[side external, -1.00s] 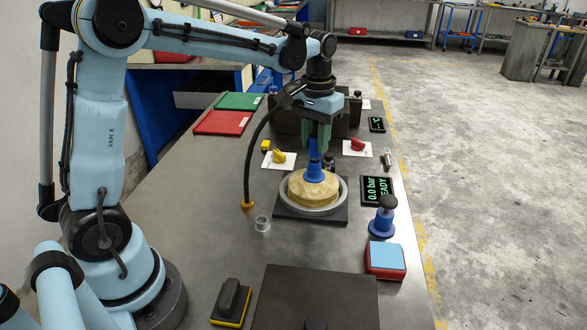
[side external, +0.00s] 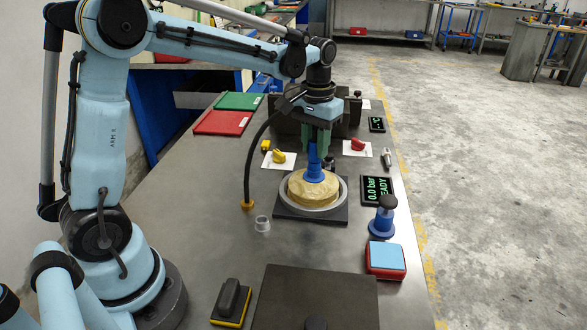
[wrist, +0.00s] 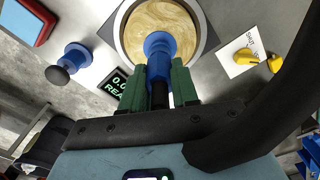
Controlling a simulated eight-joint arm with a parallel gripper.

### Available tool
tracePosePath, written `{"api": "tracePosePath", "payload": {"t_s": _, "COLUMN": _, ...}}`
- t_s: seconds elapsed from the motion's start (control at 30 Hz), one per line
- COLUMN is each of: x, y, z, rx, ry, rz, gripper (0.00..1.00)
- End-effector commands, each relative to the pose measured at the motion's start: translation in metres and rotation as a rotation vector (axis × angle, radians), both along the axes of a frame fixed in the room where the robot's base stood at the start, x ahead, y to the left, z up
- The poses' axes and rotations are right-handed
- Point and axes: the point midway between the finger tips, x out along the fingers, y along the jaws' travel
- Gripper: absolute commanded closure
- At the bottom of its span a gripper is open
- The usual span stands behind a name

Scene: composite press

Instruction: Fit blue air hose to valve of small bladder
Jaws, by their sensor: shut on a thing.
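The small bladder (side external: 300,190) is a tan, wrinkled disc in a metal ring, and it also shows in the wrist view (wrist: 190,22). A blue flanged valve (side external: 313,175) stands upright in its middle. My gripper (side external: 316,150) has green fingers, is above the bladder and points down. It is shut on a blue, tube-like piece (side external: 313,157), which I take to be the blue air hose end. The piece lines up with the valve and appears to meet it. In the wrist view, a blue stem (wrist: 159,68) runs between the fingers (wrist: 158,85). Whether it is seated is hidden.
A 0.0 bar READY display (side external: 377,190), a blue piece with a black knob (side external: 382,222) and a red-and-blue block (side external: 385,257) are at right.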

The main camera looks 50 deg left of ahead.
Motion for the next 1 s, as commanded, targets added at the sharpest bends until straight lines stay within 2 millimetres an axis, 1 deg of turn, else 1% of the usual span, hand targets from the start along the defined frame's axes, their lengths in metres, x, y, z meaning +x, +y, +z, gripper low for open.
{"api": "tracePosePath", "payload": {"t_s": 0.4, "x": 0.0001, "y": 0.0000, "z": -0.0020, "rx": 0.000, "ry": 0.000, "rz": 0.000, "gripper": 1.00}}
{"api": "tracePosePath", "payload": {"t_s": 0.43, "x": 0.0001, "y": 0.0000, "z": -0.0021, "rx": 0.000, "ry": 0.000, "rz": 0.000, "gripper": 0.69}}
{"api": "tracePosePath", "payload": {"t_s": 0.6, "x": 0.0001, "y": 0.0000, "z": -0.0021, "rx": 0.000, "ry": 0.000, "rz": 0.000, "gripper": 0.43}}
{"api": "tracePosePath", "payload": {"t_s": 0.63, "x": 0.0001, "y": 0.0000, "z": -0.0021, "rx": 0.000, "ry": 0.000, "rz": 0.000, "gripper": 0.41}}
{"api": "tracePosePath", "payload": {"t_s": 0.87, "x": 0.0000, "y": 0.0000, "z": -0.0020, "rx": 0.000, "ry": 0.000, "rz": 0.000, "gripper": 0.41}}
{"api": "tracePosePath", "payload": {"t_s": 1.0, "x": 0.0000, "y": 0.0000, "z": 0.0026, "rx": 0.000, "ry": 0.000, "rz": 0.000, "gripper": 0.41}}
